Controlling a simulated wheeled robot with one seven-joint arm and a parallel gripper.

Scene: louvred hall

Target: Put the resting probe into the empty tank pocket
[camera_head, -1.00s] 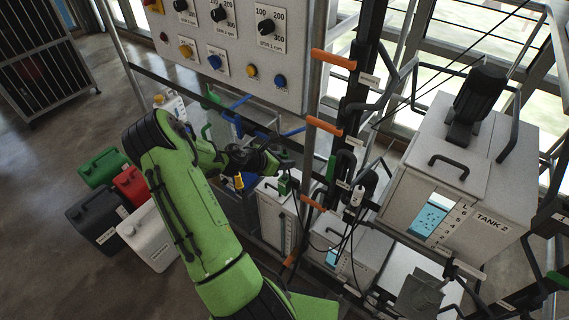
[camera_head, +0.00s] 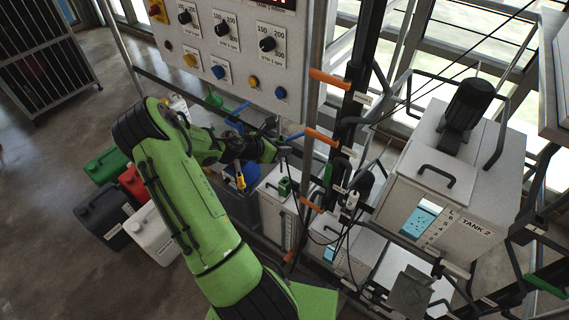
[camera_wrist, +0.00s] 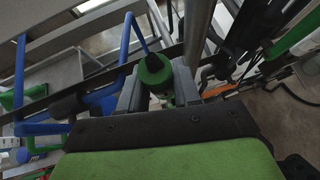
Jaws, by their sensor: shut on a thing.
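My gripper (camera_head: 276,148) is beside the orange-hooked post, above the narrow white tank (camera_head: 275,212). In the wrist view its grey fingers (camera_wrist: 157,88) are shut around a green-topped probe (camera_wrist: 155,70). The probe's lower end is hidden there; in the head view it is too small and dark to make out. A green block (camera_head: 285,187), perhaps a pocket, sits on top of the narrow white tank, below and apart from my gripper. Tank 2 (camera_head: 484,232), with a blue level window, stands at the right. I cannot tell which pocket is empty.
Orange hooks (camera_head: 322,136) stick out from the post just right of my gripper. Blue bars (camera_head: 238,108) are close behind it. Dark cables (camera_head: 345,235) hang over the lower tanks. Several jerrycans (camera_head: 152,232) stand on the floor at left. The control panel (camera_head: 235,45) hangs above.

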